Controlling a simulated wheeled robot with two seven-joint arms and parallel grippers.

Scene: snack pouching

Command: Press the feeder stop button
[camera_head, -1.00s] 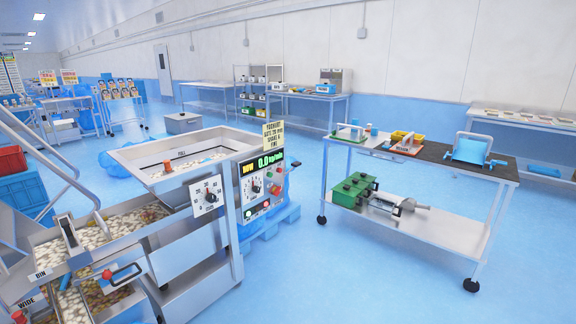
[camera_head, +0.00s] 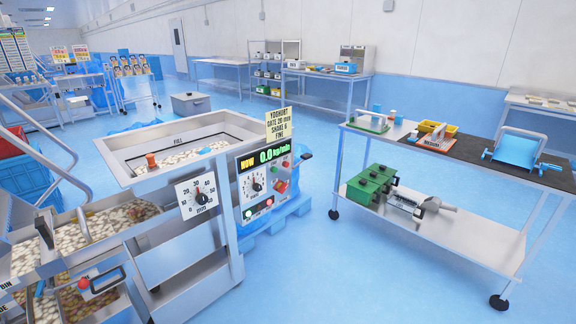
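The feeder (camera_head: 150,184) is a steel hopper machine at left centre, with pale pieces in its open top. Its control panel (camera_head: 238,199) faces me near the middle. The panel has a green display (camera_head: 270,155) reading 0.0 kg/min and a dial (camera_head: 253,184). A red button (camera_head: 281,187) sits on its right side. A lit green button (camera_head: 248,214) is at its lower left. Button labels are too small to read, so I cannot tell which one is marked stop. Neither of my grippers is in view, and nothing touches the panel.
A yellow sign (camera_head: 279,123) stands above the panel. A wheeled steel cart (camera_head: 440,235) with trays and green boxes stands at right. A dial box (camera_head: 196,195) is on the feeder's front. Blue floor (camera_head: 300,275) is clear between feeder and cart.

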